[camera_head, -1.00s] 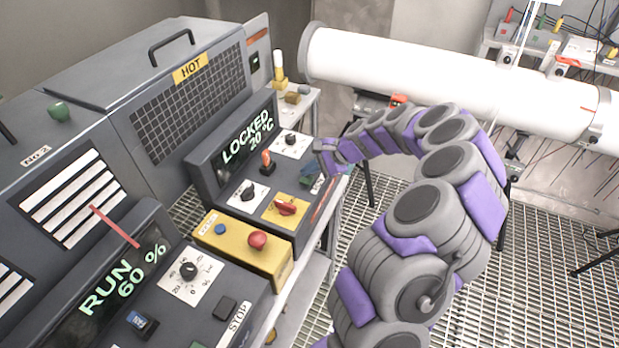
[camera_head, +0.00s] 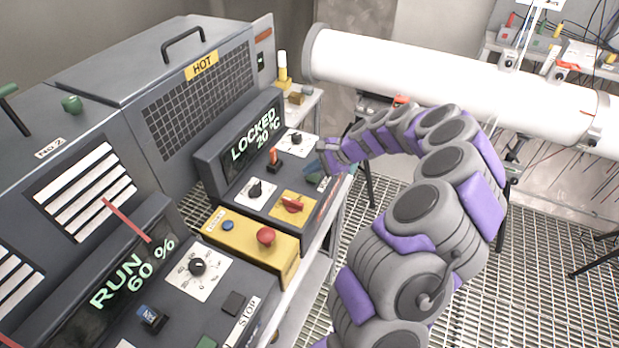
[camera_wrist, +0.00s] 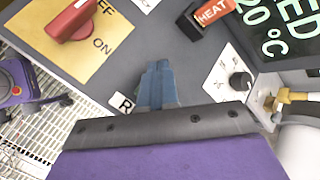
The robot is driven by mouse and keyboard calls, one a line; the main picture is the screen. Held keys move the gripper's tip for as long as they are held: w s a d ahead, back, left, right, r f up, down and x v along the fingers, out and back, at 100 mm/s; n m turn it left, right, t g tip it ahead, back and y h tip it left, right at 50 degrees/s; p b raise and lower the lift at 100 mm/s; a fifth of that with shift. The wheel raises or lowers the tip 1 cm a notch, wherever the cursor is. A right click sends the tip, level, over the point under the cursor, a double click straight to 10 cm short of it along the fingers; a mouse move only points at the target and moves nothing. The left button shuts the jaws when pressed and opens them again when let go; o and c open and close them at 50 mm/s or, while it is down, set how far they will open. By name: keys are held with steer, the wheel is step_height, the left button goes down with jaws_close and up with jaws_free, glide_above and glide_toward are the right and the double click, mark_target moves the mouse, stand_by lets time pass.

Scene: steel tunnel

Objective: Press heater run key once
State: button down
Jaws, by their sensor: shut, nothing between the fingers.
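The heater panel (camera_head: 330,202) is the dark console under a display (camera_head: 250,142) reading LOCKED 20 °C. A small green key (camera_head: 316,180) shows at the panel's right side, partly hidden by my gripper (camera_head: 312,168). In the wrist view my gripper (camera_wrist: 158,72) is shut and empty, its blue fingers pointing at the dark panel. A white label (camera_wrist: 123,106) beginning with R shows beside the fingers; the rest of it and any key there are hidden. I cannot tell whether the fingertips touch the panel.
Close by are a red rotary switch (camera_head: 293,205) on a yellow OFF/ON plate, a HEAT switch (camera_wrist: 213,12) and a dial (camera_wrist: 240,82). A yellow box with a red button (camera_head: 266,236) stands before the panel. A white tube (camera_head: 430,75) runs behind my arm.

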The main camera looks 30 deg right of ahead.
mark_target(312, 175)
steer(key=shift+d+f, duration=0.2)
steer(key=shift+d, duration=1.1)
steer(key=shift+d+f, duration=0.25)
steer(key=shift+d, duration=0.1)
steer(key=shift+a, duration=0.8)
steer(key=shift+d+f, duration=0.2)
steer(key=shift+d, duration=0.7)
steer(key=shift+a+f, duration=0.2)
steer(key=shift+a, duration=0.5)
steer(key=shift+d, duration=0.45)
steer(key=shift+a+r+p, duration=0.7)
steer(key=shift+a+r, duration=0.15)
steer(key=shift+r, duration=0.05)
